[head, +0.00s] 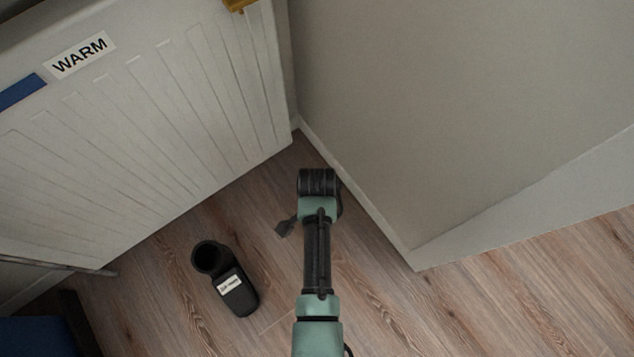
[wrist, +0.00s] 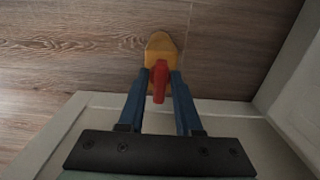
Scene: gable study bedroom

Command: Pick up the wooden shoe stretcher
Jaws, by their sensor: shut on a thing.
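The wooden shoe stretcher shows in the wrist view as a yellow-orange rounded wooden piece (wrist: 160,44) with a red part in front of it. My gripper (wrist: 161,76) has its two blue fingers shut on the stretcher, one on each side of the red part. The wooden end points away from the gripper, over the wood floor. I cannot tell whether it touches the floor.
A white ribbed panel labelled WARM (head: 165,110) stands at the left and a grey wall (head: 430,120) at the right, meeting in a corner close to my arm. A black boot-shaped object with a white label (head: 238,298) is on the floor left of my arm. Floor at lower right is clear.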

